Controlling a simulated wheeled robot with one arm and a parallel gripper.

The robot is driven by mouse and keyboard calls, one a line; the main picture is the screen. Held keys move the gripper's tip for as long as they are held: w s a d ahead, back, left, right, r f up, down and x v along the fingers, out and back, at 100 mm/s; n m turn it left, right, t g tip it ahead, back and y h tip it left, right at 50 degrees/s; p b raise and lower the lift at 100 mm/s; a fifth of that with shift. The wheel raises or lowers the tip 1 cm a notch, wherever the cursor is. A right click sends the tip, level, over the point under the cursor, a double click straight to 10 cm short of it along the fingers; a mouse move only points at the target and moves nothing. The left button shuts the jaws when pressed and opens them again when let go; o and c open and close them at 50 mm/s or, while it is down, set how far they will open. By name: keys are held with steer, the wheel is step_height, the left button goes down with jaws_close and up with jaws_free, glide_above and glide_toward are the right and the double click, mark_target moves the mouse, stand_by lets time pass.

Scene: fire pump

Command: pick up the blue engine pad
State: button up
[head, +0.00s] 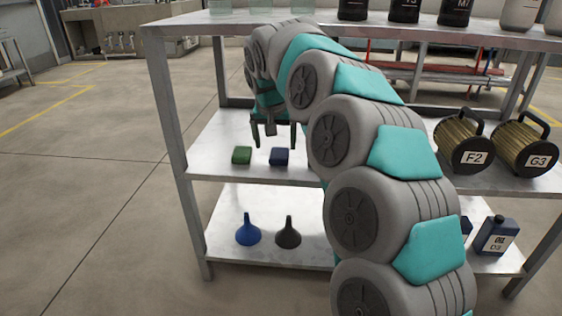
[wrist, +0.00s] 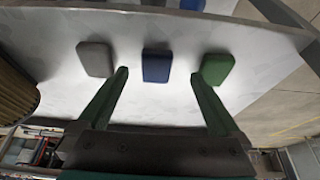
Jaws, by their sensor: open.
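The blue engine pad (head: 279,157) is a small dark blue block lying on the middle shelf (head: 218,160) in the head view. It also shows in the wrist view (wrist: 157,66), beyond and between my fingertips. My gripper (head: 282,135) is open and empty, with its fingers pointing down above the shelf near the blue pad; in the wrist view its two green fingers (wrist: 162,75) reach toward the row of pads. A green pad (head: 242,155) lies left of the blue one in the head view. A grey pad (wrist: 95,60) on its other side shows in the wrist view; my arm hides it in the head view.
The top shelf (head: 185,28) with several bottles stands above. Two filters (head: 463,155) (head: 525,143) sit right on the middle shelf. Below are a blue funnel (head: 248,231), a black funnel (head: 288,234) and an oil bottle (head: 496,237). A shelf post (head: 170,120) stands at the left.

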mark_target(278, 157)
steer(key=x, duration=0.4)
steer(key=b+x, duration=0.1)
steer(key=x, duration=0.2)
steer(key=shift+w+d, duration=0.2)
steer(key=shift+w, duration=0.1)
steer(key=shift+r, duration=0.1)
steer(key=c, duration=1.5)
steer(key=shift+r+p, duration=0.5)
steer(key=shift+r, duration=1.4)
steer(key=shift+s+d, duration=0.45)
steer(key=shift+s, duration=0.2)
steer(key=shift+s+d, duration=0.5)
steer(key=shift+s, duration=0.15)
steer(key=s+d, duration=0.2)
steer(key=s, duration=0.1)
steer(key=s+d, duration=0.3)
steer(key=s, duration=0.1)
steer(key=s+d+r, duration=0.1)
steer(key=s+d, duration=0.1)
steer(key=s, duration=0.1)
steer(key=shift+s+d+r, duration=0.1)
steer(key=shift+s+d, duration=0.15)
